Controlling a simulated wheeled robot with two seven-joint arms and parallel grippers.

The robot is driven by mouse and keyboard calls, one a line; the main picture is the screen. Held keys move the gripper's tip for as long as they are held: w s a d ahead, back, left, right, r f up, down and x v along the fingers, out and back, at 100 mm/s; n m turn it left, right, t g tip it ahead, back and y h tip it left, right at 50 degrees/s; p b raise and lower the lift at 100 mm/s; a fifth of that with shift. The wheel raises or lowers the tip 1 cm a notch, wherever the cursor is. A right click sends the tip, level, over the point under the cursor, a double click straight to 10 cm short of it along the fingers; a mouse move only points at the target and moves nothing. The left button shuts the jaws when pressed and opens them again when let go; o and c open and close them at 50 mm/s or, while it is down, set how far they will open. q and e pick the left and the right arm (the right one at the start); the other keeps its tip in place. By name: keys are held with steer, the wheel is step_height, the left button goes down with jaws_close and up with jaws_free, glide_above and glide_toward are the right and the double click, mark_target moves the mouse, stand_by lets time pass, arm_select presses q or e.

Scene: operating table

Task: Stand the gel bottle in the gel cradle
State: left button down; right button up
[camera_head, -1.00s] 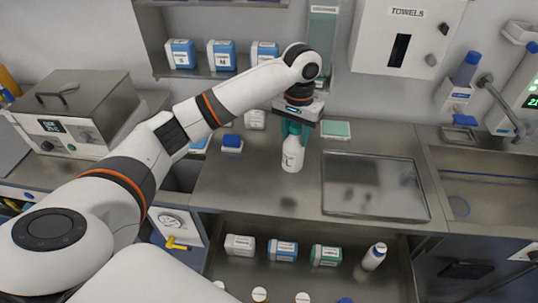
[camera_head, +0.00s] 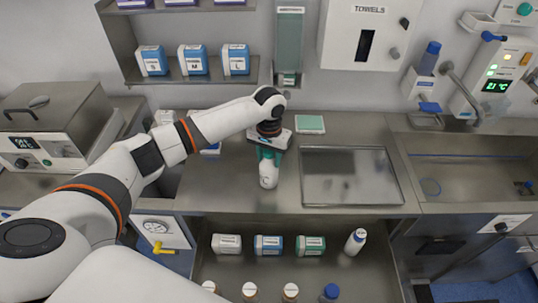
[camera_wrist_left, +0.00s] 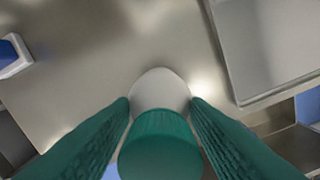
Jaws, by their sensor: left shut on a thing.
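The gel bottle is white (camera_head: 268,176) with a teal cap (camera_wrist_left: 160,145). My left gripper (camera_head: 267,157) is shut on it near the cap, one teal finger on each side, over the front middle of the steel counter. In the left wrist view the fingers (camera_wrist_left: 160,104) flank the cap and the white body shows beyond it. No part I can surely call the gel cradle shows; a teal-topped flat square (camera_head: 310,124) lies at the back of the counter. My right gripper is out of view.
A steel tray (camera_head: 348,204) lies right of the bottle, with a sink (camera_head: 470,185) beyond. An open drawer (camera_head: 230,277) below holds boxes and bottles. A wall shelf (camera_head: 190,80) with blue boxes is behind left. A blue-topped holder (camera_head: 424,82) hangs on the right wall.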

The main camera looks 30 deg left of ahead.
arm_select(q)
steer(key=c, duration=1.1)
jaws_free()
steer(key=shift+f, duration=0.1)
steer(key=o, duration=0.3)
steer(key=shift+o, duration=0.2)
step_height(320, 180, up, 12)
steer(key=shift+d+f+b, duration=0.1)
steer(key=shift+f+b, duration=0.1)
steer(key=shift+b, duration=1.05)
steer(key=shift+r, duration=0.4)
